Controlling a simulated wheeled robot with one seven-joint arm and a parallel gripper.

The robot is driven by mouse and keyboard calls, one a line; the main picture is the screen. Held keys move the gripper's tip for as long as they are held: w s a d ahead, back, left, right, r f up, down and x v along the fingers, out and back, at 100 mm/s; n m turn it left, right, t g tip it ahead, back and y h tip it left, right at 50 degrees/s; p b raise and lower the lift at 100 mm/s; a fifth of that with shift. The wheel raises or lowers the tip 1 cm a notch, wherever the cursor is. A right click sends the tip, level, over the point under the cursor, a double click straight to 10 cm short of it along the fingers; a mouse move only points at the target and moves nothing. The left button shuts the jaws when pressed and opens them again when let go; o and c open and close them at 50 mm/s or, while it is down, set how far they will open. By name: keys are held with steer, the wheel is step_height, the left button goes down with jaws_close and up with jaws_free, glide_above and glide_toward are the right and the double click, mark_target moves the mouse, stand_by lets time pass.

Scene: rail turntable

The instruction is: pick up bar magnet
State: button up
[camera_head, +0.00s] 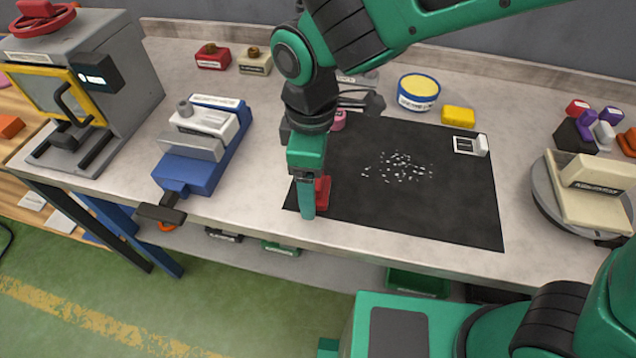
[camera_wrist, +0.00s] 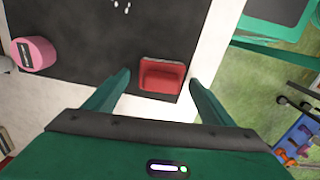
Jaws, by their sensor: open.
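A small red block (camera_wrist: 162,77), which looks like the bar magnet, sits on the black mat (camera_wrist: 100,48) near its edge. It also shows in the head view (camera_head: 323,190), partly hidden behind my gripper. My gripper (camera_wrist: 160,82) is open and points down. In the wrist view its two fingertips flank the red block left and right, with gaps on both sides. In the head view my gripper (camera_head: 309,212) is at the mat's front left corner. I cannot tell the fingertips' exact height over the mat.
White bits (camera_head: 398,167) lie scattered mid-mat. A pink roll (camera_wrist: 36,53) stands near the mat's edge. A blue vise (camera_head: 190,172) is on the left, a round turntable (camera_head: 547,205) on the right. A yellow-topped tin (camera_head: 419,87) and yellow block (camera_head: 458,116) stand behind the mat.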

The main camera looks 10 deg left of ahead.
steer(key=c, duration=1.3)
steer(key=shift+r, duration=0.1)
steer(key=shift+r, duration=0.6)
step_height(320, 180, up, 3)
steer(key=shift+f, duration=0.15)
steer(key=s+a+r, duration=0.2)
steer(key=s, duration=0.1)
steer(key=s+a+r, duration=0.2)
steer(key=s+a, duration=0.1)
steer(key=s+a+r, duration=0.2)
steer(key=r, duration=0.1)
steer(key=shift+s+a, duration=0.35)
steer(key=shift+s, duration=0.05)
